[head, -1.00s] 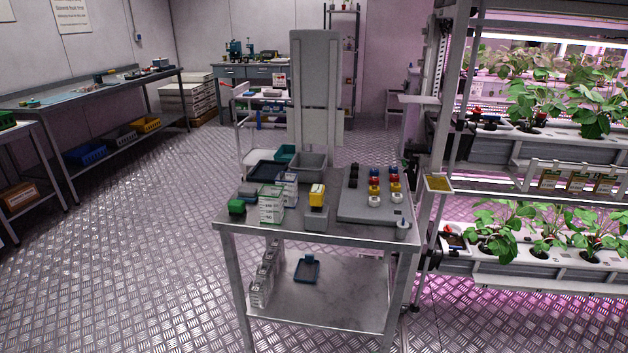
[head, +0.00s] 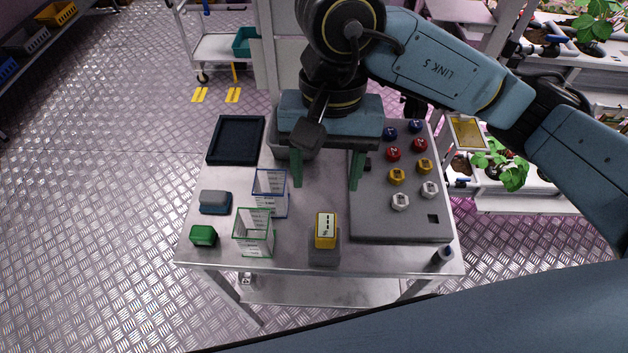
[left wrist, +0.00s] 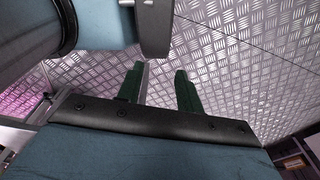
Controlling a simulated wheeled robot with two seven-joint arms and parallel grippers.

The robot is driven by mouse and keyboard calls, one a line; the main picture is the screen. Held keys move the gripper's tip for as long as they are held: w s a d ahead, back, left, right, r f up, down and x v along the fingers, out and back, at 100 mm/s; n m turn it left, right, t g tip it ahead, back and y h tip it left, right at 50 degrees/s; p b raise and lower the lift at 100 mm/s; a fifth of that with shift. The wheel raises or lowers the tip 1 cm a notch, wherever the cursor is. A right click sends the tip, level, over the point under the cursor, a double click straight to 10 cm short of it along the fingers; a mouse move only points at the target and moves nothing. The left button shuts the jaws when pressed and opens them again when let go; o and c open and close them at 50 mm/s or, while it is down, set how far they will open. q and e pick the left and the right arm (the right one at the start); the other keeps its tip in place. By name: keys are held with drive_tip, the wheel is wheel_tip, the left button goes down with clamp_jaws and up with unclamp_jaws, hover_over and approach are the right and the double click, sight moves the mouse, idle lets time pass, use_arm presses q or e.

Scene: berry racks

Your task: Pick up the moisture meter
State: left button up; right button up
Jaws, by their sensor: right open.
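The moisture meter (head: 326,228), a yellow block with a pale marked face, sits upright in a grey holder (head: 324,254) near the front edge of the metal table. My right gripper (head: 327,186) hangs over the table behind the meter. Its green fingers are wide apart, with nothing seen between them, and it does not touch the meter. My left gripper (left wrist: 158,76) shows in the left wrist view with its fingers apart and empty, the patterned metal floor behind it. It cannot be made out in the head view.
Left of the meter stand a green-edged clear box (head: 253,238), a blue-edged one (head: 271,190), a green block (head: 204,236) and a dark tray (head: 236,138). Right of it, a grey board (head: 375,220) carries several coloured knobs. A grey bin (head: 288,150) is partly hidden behind my right gripper.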

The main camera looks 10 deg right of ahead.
sight(326, 224)
drive_tip(key=f, duration=0.2)
drive_tip(key=s+f, duration=0.1)
drive_tip(key=f, duration=0.4)
drive_tip(key=shift+s+f, duration=0.15)
drive_tip(key=shift+s, duration=0.1)
drive_tip(key=shift+f, duration=0.5)
drive_tip(key=f, duration=0.2)
drive_tip(key=f+p, duration=0.1)
drive_tip(key=shift+s+f, duration=0.25)
drive_tip(key=shift+a+f, duration=0.1)
drive_tip(key=shift+f, duration=0.4)
drive_tip(key=shift+c, duration=0.8)
use_arm(q)
drive_tip(key=shift+s+a+r, duration=0.15)
drive_tip(key=shift+s+r, duration=0.1)
drive_tip(key=shift+s, duration=0.25)
drive_tip(key=shift+s+a+r, duration=0.1)
drive_tip(key=shift+s+r, duration=0.1)
drive_tip(key=shift+s, duration=0.3)
use_arm(e)
drive_tip(key=c, duration=0.9)
